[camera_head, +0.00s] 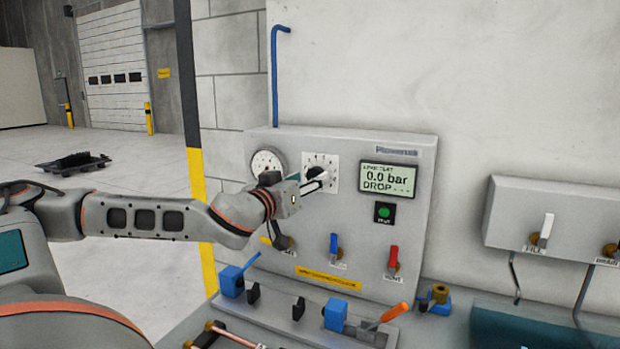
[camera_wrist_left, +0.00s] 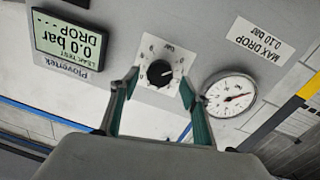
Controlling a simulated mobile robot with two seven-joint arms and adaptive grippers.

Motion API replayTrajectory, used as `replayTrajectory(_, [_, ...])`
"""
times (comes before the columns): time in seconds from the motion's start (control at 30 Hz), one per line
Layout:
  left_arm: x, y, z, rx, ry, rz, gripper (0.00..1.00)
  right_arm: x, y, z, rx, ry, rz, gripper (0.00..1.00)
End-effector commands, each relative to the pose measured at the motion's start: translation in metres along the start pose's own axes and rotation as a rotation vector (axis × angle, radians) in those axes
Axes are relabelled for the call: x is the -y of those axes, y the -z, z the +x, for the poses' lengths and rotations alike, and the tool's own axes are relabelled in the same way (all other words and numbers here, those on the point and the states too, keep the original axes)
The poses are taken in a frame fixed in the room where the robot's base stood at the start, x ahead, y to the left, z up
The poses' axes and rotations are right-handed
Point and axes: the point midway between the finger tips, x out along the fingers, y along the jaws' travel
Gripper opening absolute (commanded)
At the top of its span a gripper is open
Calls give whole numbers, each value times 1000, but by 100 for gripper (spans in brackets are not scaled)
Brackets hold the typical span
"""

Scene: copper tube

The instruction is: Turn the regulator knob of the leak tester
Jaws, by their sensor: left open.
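The leak tester (camera_head: 405,235) is a light grey panel on the wall side of the bench. Its regulator knob (camera_wrist_left: 160,72) is black with a white pointer line, on a white scale plate (camera_head: 332,160). My left gripper (camera_head: 322,180) is open in front of the plate and mostly hides the knob in the head view. In the left wrist view the fingers (camera_wrist_left: 158,86) stand one on each side of the knob; I cannot tell how deep they reach. The display (camera_head: 388,179) reads 0.0 bar and DROP with dashes. My right gripper is not in view.
A round gauge (camera_head: 267,162) is left of the plate, and a green button (camera_head: 384,212) sits under the display. Blue (camera_head: 334,243) and red (camera_head: 393,257) valve levers stick out below. Blue clamps, one with an orange handle (camera_head: 394,312), stand on the bench.

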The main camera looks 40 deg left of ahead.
Motion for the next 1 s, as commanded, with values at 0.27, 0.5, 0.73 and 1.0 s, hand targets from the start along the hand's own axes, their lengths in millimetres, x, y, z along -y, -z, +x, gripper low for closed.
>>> replayTrajectory(0.27, [0, 1, 14, 0, 1, -2, 46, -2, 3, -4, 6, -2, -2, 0])
replayTrajectory(0.5, [0, -1, 17, 1, 1, 1, 46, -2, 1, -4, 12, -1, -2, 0])
replayTrajectory(0.73, [0, -1, 17, 1, 1, 1, 38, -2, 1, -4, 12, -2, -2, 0])
replayTrajectory(1.0, [0, -1, 17, 1, 1, 2, 8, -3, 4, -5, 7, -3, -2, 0])
